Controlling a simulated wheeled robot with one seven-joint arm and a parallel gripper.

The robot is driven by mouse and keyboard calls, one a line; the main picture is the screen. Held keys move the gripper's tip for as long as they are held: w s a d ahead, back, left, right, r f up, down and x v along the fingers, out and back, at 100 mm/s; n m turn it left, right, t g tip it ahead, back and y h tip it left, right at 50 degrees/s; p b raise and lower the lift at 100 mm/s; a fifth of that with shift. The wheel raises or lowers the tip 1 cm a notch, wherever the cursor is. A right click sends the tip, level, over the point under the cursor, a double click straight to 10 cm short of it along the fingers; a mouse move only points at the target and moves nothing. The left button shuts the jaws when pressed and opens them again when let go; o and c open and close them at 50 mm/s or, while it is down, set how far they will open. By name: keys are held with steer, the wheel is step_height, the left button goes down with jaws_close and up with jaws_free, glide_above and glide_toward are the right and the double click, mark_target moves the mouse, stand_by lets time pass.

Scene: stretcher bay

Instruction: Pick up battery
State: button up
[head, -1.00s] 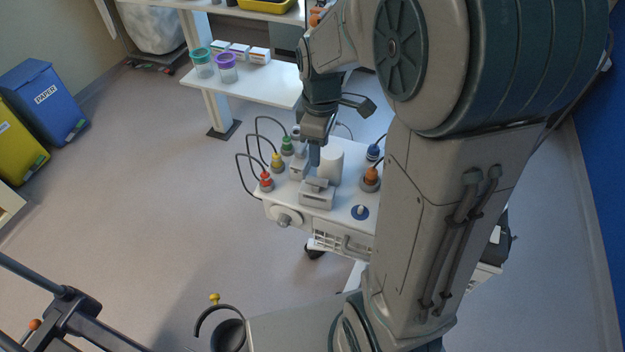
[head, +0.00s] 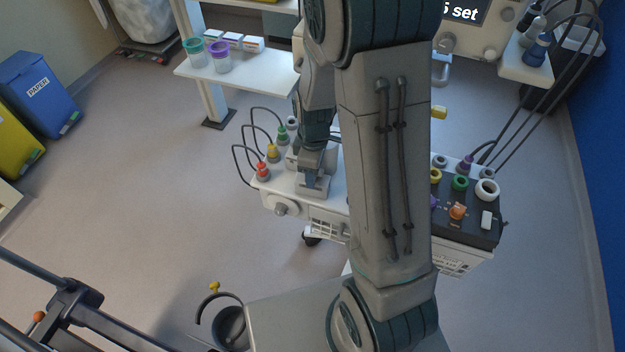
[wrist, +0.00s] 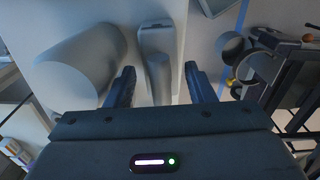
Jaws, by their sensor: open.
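A small pale grey block with a narrower upright part (wrist: 156,72) shows between my fingers in the wrist view. It may be the battery, but I cannot tell for certain. In the head view the block (head: 316,189) sits on the white cart top (head: 279,189), near its front edge. My gripper (head: 312,176) is pointed down right at the block and partly hides it. In the wrist view my gripper (wrist: 159,86) is open, with one finger on each side of the upright part. Whether the fingers touch it is unclear.
A pale cylinder (wrist: 82,67) stands close to the left finger. Red (head: 263,170), yellow (head: 272,153) and green (head: 282,136) cable plugs line the cart's left side. My arm hides the cart's middle. Open floor (head: 150,200) lies left of the cart.

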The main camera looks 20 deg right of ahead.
steer(key=shift+f, duration=1.1)
steer(key=c, duration=1)
jaws_close()
steer(key=shift+r, duration=0.2)
